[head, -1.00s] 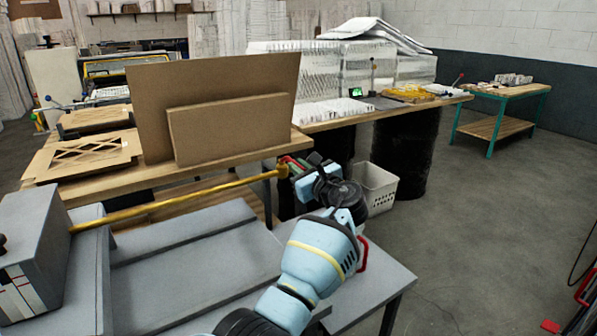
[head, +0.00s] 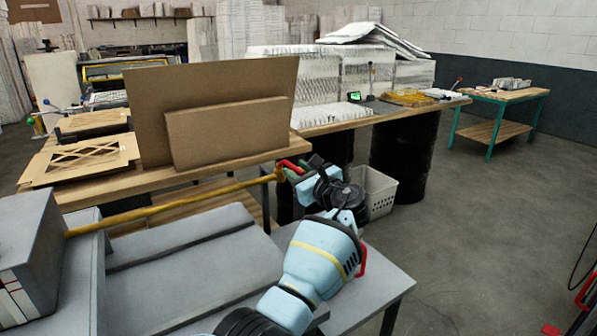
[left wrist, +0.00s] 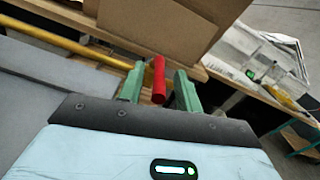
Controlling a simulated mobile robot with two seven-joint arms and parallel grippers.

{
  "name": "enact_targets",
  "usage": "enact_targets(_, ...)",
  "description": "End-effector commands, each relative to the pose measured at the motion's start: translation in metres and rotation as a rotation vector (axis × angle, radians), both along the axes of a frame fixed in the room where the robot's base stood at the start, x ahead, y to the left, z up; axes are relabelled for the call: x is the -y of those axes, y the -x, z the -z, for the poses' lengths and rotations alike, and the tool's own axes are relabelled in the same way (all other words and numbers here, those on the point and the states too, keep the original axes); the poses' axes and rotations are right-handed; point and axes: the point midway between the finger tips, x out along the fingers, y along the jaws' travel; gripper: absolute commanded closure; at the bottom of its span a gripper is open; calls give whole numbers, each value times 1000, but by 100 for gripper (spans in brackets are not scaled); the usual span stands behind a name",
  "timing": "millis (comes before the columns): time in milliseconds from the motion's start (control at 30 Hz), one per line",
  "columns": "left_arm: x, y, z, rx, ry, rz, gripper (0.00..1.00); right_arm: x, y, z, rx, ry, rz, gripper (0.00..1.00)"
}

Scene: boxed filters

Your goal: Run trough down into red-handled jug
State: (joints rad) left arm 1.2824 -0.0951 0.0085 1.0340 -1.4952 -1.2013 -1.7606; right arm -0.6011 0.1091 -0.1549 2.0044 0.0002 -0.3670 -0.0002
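I see no trough or jug that I can make out. A red handle (head: 291,166) sits at the right end of a yellow bar (head: 170,205) that crosses over a grey machine table. My left gripper (head: 287,173) is at that end of the bar, by the red handle. In the left wrist view, the red handle (left wrist: 158,80) stands between the two green fingers of my left gripper (left wrist: 159,88). The fingers look apart, with a gap on each side of the handle. My right gripper is not in view.
A grey machine table (head: 200,275) lies under the bar, with a grey box (head: 28,255) at its left. Brown boards (head: 215,100) stand on a wooden bench behind. A white basket (head: 381,195) sits on the floor beyond my arm. The floor at right is mostly free.

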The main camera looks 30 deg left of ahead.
Motion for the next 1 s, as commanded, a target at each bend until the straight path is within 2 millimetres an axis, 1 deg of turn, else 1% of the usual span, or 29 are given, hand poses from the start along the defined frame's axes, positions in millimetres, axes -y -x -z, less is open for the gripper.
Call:
enact_targets(167, 6, 2, 0, -1, -1, 2, 66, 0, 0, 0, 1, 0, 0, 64)
enact_targets(267, 17, 7, 0, 1, 0, 2, 66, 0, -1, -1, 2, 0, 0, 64)
enact_targets(500, 51, 24, 1, -1, 1, 2, 66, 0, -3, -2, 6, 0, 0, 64)
enact_targets(600, 62, 29, 0, 1, 1, 2, 66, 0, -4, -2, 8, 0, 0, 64)
enact_targets(767, 70, 33, 0, 0, 0, 0, 66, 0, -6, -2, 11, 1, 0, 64)
enact_targets(1000, 71, 33, 0, 0, 0, 0, 66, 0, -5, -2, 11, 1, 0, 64)
